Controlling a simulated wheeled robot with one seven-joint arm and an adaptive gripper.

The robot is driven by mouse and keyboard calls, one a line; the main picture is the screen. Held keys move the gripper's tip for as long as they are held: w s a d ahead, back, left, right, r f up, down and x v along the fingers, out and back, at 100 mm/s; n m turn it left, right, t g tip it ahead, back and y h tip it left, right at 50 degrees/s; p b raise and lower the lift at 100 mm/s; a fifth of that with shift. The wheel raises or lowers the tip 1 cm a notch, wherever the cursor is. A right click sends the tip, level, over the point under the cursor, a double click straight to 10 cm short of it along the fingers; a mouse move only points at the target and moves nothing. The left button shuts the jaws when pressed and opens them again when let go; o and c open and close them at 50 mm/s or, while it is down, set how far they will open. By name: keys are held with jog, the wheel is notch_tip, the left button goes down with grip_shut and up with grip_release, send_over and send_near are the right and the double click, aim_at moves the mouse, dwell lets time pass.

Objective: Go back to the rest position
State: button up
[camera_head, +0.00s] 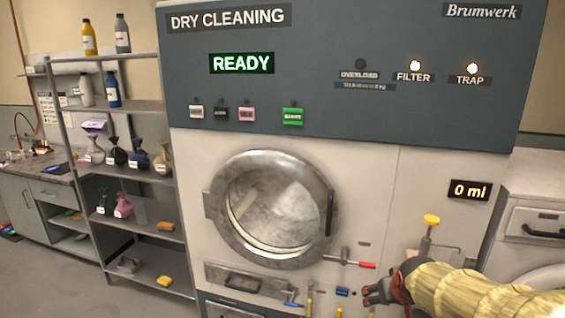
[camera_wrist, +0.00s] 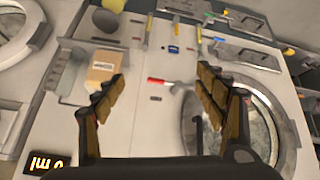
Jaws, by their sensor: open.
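My gripper (camera_head: 374,290) is at the lower right of the head view, in front of the machine's lower front panel. In the wrist view its two fingers (camera_wrist: 158,80) are spread wide, with nothing between them. The dry cleaning machine (camera_head: 370,170) fills the middle of the head view. Its round door (camera_head: 275,207) looks shut, and its display (camera_head: 241,63) reads READY. The FILTER lamp (camera_head: 414,65) and TRAP lamp (camera_head: 472,68) are lit. The OVERLOAD lamp (camera_head: 361,64) is dark. A small display (camera_head: 469,190) reads 0 ml.
A red-handled lever (camera_head: 350,261) sticks out left of my gripper, and a yellow knob (camera_head: 431,221) stands above my arm. A shelf rack (camera_head: 120,57) with bottles and tied bags stands at left. Another white machine (camera_head: 535,205) is at right. Floor (camera_head: 50,285) shows at lower left.

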jog(key=s+a+r, duration=0.1)
jog(key=s+a, duration=0.1)
jog(key=s, duration=0.7)
jog(key=s+a+r+g+y, duration=0.1)
jog(key=s+a+r, duration=0.1)
jog(key=s, duration=0.7)
jog(key=s+a+r, duration=0.2)
jog(key=s+a, duration=0.2)
jog(key=s, duration=0.5)
jog(key=shift+a+r+g+p, duration=0.15)
jog(key=shift+r+g+p, duration=0.05)
jog(key=shift+g+p, duration=0.1)
